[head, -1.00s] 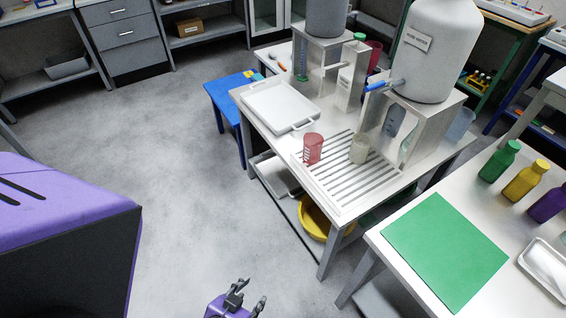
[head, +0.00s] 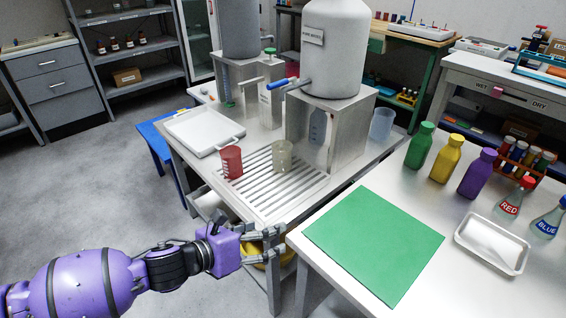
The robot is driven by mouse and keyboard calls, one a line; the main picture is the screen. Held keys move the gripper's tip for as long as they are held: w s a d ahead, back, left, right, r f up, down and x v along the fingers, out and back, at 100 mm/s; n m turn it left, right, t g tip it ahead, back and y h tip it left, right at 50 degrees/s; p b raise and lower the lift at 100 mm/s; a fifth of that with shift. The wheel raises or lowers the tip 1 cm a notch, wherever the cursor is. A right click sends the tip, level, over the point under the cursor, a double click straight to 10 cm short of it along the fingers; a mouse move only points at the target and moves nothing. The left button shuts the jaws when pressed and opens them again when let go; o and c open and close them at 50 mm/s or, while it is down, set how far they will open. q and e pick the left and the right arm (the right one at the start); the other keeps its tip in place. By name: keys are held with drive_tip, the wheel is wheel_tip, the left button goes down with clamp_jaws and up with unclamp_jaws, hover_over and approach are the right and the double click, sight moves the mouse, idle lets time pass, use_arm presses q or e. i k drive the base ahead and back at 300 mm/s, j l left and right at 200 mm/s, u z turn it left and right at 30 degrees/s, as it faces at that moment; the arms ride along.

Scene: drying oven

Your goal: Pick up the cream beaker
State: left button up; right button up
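The cream beaker (head: 281,156) stands upright on the slatted draining rack (head: 262,198) of the white table, in the head view. A red beaker (head: 231,162) stands to its left on the same rack. My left gripper (head: 282,243) is in front of the table's near edge, below and apart from the cream beaker. Its fingers are spread with nothing between them. My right gripper is not in view.
A white tank (head: 333,50) with a blue-handled tap stands on a metal stand (head: 350,125) behind the beaker. A white tray (head: 203,132) lies at left. The right-hand bench holds a green mat (head: 375,240) and several bottles.

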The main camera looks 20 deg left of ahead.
sight(282, 150)
drive_tip(key=i+j, duration=0.2)
drive_tip(key=i, duration=0.3)
drive_tip(key=i+j, duration=0.25)
drive_tip(key=i, duration=0.2)
